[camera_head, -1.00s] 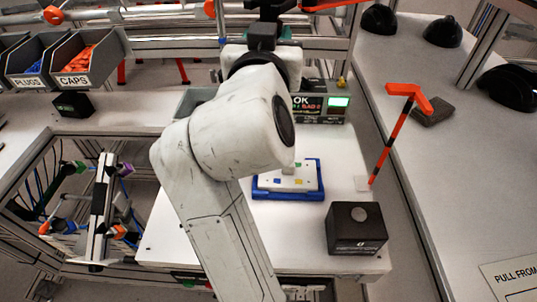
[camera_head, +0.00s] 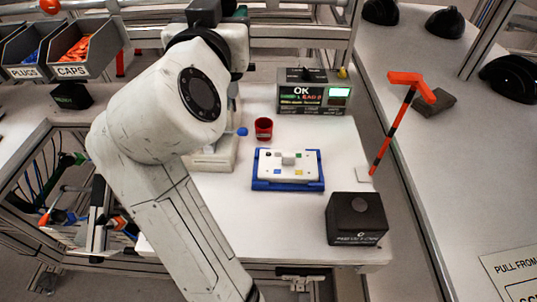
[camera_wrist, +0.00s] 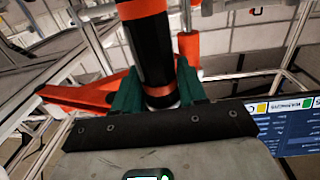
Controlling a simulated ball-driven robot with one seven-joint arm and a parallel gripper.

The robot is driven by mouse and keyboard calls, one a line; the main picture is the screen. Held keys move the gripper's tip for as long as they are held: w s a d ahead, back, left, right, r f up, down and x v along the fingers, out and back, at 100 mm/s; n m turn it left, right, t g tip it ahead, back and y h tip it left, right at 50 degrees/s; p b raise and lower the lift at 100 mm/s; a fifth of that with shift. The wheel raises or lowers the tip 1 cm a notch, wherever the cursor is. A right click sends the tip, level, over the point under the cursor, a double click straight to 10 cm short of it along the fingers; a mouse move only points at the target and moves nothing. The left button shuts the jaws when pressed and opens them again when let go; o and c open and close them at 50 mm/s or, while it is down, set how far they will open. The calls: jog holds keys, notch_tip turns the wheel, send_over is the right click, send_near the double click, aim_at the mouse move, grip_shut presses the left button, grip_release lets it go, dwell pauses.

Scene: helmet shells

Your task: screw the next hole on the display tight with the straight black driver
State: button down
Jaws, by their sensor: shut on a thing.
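The display seems to be the white panel (camera_head: 272,163) lying in a blue tray (camera_head: 288,187) on the white table. It has small coloured marks and a raised pale block in its middle; single holes and screws are too small to tell. My gripper (camera_wrist: 157,88) has green fingers shut around a black driver with orange bands (camera_wrist: 152,48) in the wrist view. The driver's tip is not visible. In the head view my gripper is at the top, left of and beyond the display and clear of it; its fingertips cannot be made out.
A red cup (camera_head: 263,129) and a pale fixture (camera_head: 213,160) stand near the display. A box with an "OK" readout (camera_head: 313,93) is behind, a black box (camera_head: 357,219) in front right. An orange-and-black angled tool (camera_head: 392,130) stands at the right. Bins (camera_head: 75,55) are at left.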

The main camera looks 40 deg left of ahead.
jog(key=s+a+b, duration=0.1)
jog(key=s+a, duration=0.3)
jog(key=a, duration=0.1)
dwell(0.5)
jog(key=shift+f+b, duration=0.5)
jog(key=shift+b, duration=0.15)
jog(key=shift+f, duration=0.1)
jog(key=shift+f+b, duration=1.6)
jog(key=shift+f, duration=0.3)
jog(key=shift+f+b, duration=0.85)
jog(key=shift+f, duration=0.25)
jog(key=shift+r, duration=0.15)
